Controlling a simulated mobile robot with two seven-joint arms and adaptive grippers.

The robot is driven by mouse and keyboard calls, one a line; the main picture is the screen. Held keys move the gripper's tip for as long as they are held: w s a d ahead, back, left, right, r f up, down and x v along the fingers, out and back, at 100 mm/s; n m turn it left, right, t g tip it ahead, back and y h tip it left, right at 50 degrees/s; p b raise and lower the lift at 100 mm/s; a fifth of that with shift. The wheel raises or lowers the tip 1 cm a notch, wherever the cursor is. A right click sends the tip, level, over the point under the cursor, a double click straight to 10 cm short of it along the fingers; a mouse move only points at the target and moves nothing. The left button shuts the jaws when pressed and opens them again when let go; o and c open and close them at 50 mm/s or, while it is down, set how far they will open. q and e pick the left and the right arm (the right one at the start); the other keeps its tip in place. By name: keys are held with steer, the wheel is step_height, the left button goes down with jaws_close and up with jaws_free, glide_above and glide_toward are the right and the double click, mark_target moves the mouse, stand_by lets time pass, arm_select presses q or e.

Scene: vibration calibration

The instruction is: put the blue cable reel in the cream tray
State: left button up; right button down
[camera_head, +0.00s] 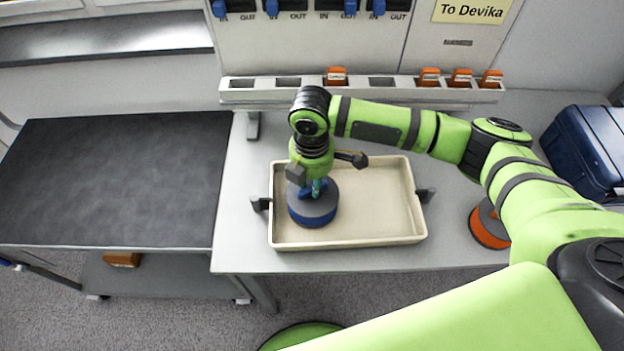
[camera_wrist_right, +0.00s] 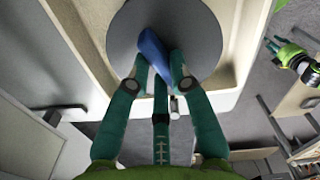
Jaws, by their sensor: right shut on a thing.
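The blue cable reel (camera_head: 309,218) has a grey top disc and a blue upright handle. It is over the left part of the cream tray (camera_head: 345,242), within its rim as seen from the head. I cannot tell whether it touches the tray floor. My right gripper (camera_head: 318,186) points down and is shut on the reel's handle. In the right wrist view the teal fingers (camera_wrist_right: 162,85) close around the blue handle (camera_wrist_right: 153,50), with the grey disc (camera_wrist_right: 125,38) beyond. A green part at the right edge of that view looks like my left gripper (camera_wrist_right: 280,47); its opening is unclear.
The tray's right half is empty. An orange reel (camera_head: 488,228) and a dark blue case (camera_head: 590,150) are at the right of the grey table (camera_head: 240,185). A rack (camera_head: 300,95) with orange pieces runs behind. The dark surface (camera_head: 110,180) at left is bare.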

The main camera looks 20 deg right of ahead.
steer(key=shift+f, duration=0.2)
steer(key=shift+f, duration=0.1)
steer(key=c, duration=1.1)
jaws_free()
steer(key=shift+f, duration=0.1)
step_height(320, 180, up, 12)
steer(key=shift+r+b, duration=0.2)
steer(key=shift+b, duration=0.9)
